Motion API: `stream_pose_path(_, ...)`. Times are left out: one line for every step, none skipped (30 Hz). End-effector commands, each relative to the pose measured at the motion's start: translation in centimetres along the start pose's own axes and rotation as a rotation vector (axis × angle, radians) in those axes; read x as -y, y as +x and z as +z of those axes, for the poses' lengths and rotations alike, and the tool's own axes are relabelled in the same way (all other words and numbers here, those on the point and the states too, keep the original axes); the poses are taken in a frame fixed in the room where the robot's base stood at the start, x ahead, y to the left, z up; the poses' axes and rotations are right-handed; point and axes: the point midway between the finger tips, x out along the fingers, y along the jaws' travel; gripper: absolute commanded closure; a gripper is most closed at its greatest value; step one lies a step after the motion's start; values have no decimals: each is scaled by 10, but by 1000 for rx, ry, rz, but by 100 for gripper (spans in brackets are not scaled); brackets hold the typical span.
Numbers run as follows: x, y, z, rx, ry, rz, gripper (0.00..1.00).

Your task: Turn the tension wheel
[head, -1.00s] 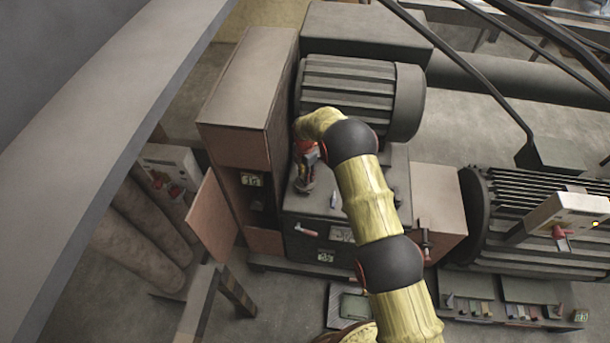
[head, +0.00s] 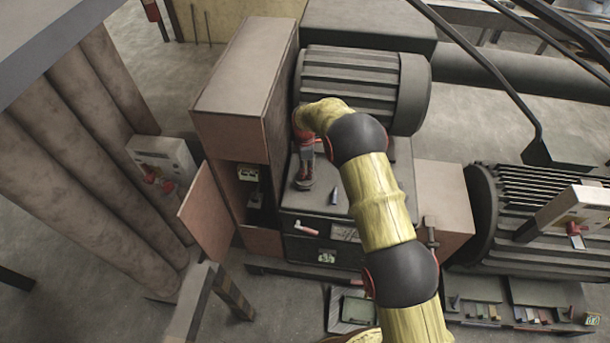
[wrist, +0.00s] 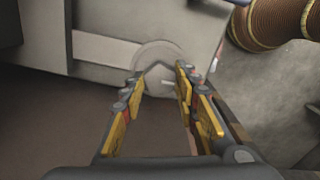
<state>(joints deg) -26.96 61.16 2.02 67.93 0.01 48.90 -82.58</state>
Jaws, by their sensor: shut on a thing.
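The tension wheel, as I take it, is a pale grey round disc (wrist: 160,52) at the upper middle of the wrist view, at the end of a light flat bar. My gripper (wrist: 160,76) has its two yellow-and-black fingers on either side of the disc's lower part, shut on it with a gap between the fingers. In the head view my gripper (head: 303,184) points down at the top of a dark box-shaped machine (head: 345,257), near its left edge. The wheel cannot be made out there; my gripper and arm cover that spot.
A tall brown cabinet (head: 235,85) with an open door (head: 207,212) stands left of my gripper. A ribbed motor (head: 350,85) lies behind it. A copper-coloured spool (wrist: 270,22) shows in the wrist view.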

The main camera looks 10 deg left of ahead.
Motion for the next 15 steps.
stream_pose_path(-1,4,0,0,44,2,95)
stream_pose_path(-1,4,0,0,73,2,95)
stream_pose_path(-1,4,0,0,111,2,95)
stream_pose_path(-1,3,0,0,139,3,95)
stream_pose_path(-1,3,0,-1,168,4,95)
stream_pose_path(-1,3,0,0,206,3,95)
stream_pose_path(0,3,0,0,234,2,95)
stream_pose_path(0,3,0,0,263,2,95)
stream_pose_path(-1,2,0,0,301,2,95)
stream_pose_path(-1,2,0,0,329,2,95)
stream_pose_path(-1,3,0,0,358,2,95)
stream_pose_path(-1,3,0,-1,396,2,95)
stream_pose_path(-1,2,0,-1,424,3,95)
stream_pose_path(-1,2,0,-1,453,3,95)
stream_pose_path(-1,2,0,-1,491,3,95)
